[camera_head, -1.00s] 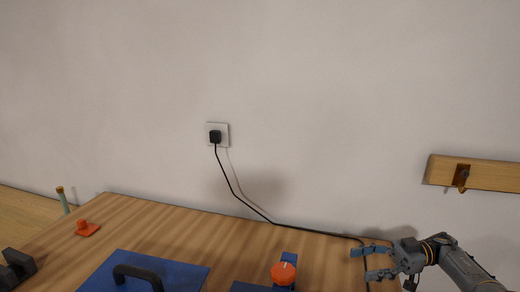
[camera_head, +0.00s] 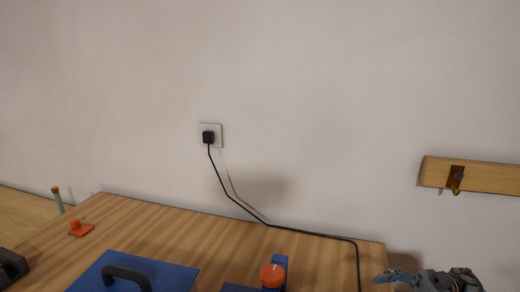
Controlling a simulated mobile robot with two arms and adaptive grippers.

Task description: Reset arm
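My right gripper (camera_head: 398,278) is at the bottom right, beside the table's right end. It is partly cut off by the lower edge of the picture. One finger points left; the other is not clear, so I cannot tell its opening. I see nothing held in it. My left gripper is not in view.
The wooden table (camera_head: 200,228) carries a blue panel with a black handle (camera_head: 128,274), an orange knob (camera_head: 272,275), a small orange piece (camera_head: 80,229) and a dark block (camera_head: 10,266). A black cable (camera_head: 228,195) runs from a wall socket (camera_head: 217,128) across the table. A wooden rail with a hook (camera_head: 490,178) is on the wall.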

